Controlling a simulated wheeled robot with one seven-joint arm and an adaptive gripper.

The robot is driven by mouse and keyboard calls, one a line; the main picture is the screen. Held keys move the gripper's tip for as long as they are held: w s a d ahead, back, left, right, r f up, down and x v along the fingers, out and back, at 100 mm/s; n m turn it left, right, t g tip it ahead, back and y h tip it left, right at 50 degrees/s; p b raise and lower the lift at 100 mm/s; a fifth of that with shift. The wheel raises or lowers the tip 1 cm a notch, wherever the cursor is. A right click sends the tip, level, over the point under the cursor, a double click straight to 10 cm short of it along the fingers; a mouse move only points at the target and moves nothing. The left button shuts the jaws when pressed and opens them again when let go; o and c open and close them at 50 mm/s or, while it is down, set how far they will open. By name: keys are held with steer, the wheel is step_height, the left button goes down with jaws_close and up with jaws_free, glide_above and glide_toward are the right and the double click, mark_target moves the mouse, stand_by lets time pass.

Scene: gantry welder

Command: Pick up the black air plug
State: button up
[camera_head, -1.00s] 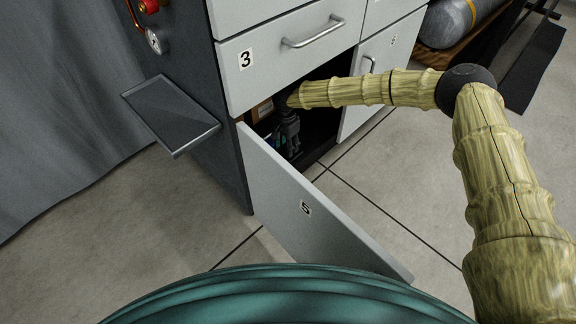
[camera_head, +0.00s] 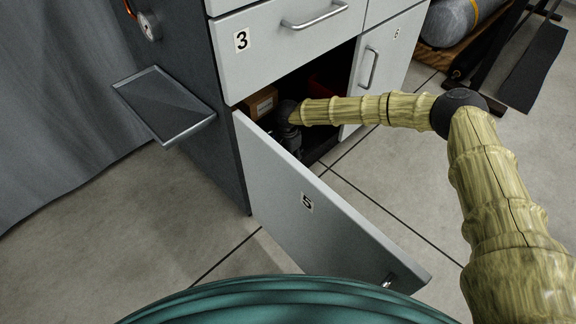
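I cannot make out the black air plug; the dark inside of the open cabinet is partly hidden by my arm and by door 5. My gripper (camera_head: 291,138) is a dark shape at the end of my arm. It points down into the cabinet opening, behind the top edge of door 5 (camera_head: 300,205). Its fingertips are hidden, so I cannot tell whether it is open, shut or holding something.
A brown box (camera_head: 261,102) sits inside at the left, and something red (camera_head: 324,84) stands further back. Drawer 3 (camera_head: 285,45) is shut above the opening. A dark side tray (camera_head: 163,103) juts out at left. Bare floor lies right of door 5.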

steer(key=shift+c, duration=0.3)
jaws_close()
